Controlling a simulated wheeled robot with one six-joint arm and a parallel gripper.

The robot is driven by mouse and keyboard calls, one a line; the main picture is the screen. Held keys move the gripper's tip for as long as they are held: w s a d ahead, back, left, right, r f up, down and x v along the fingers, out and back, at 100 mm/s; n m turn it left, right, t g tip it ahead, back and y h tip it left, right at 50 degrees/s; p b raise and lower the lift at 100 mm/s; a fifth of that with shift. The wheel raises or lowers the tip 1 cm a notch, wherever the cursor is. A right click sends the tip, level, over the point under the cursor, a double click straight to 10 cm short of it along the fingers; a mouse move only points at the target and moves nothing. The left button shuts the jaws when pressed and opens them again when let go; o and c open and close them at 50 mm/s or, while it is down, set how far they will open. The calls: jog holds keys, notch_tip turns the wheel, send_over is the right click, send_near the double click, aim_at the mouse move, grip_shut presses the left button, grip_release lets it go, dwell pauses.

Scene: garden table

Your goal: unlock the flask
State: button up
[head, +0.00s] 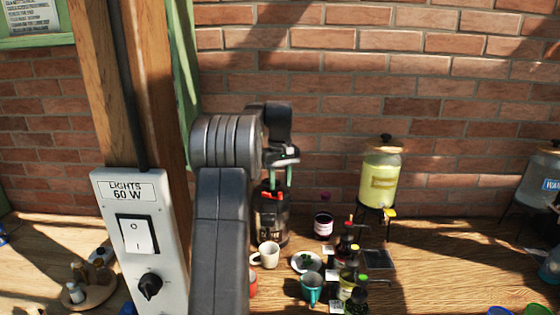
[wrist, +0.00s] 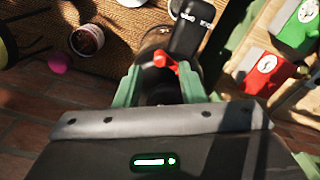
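The flask (head: 272,226) is a dark, upright canister on the wooden table, with a red catch (head: 273,196) near its top. My gripper (head: 281,172) is directly above it and points down, hiding part of its top. In the wrist view, the flask (wrist: 153,42) lies just beyond the fingertips, with its red catch (wrist: 166,60) and a black handle-like part (wrist: 192,30). My gripper (wrist: 160,76) has its green fingers apart, one on each side of the catch. I see no clear contact, and the catch appears unpinched.
A cream mug (head: 267,255), a saucer (head: 306,262), a teal mug (head: 312,288) and several small bottles stand in front and right. A post with a light switch box (head: 138,235) stands left.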

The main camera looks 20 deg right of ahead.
notch_tip(320, 180, up, 10)
jog(key=shift+r, duration=0.25)
dwell(0.5)
notch_tip(320, 180, down, 14)
jog(key=shift+p, duration=0.3)
dwell(0.5)
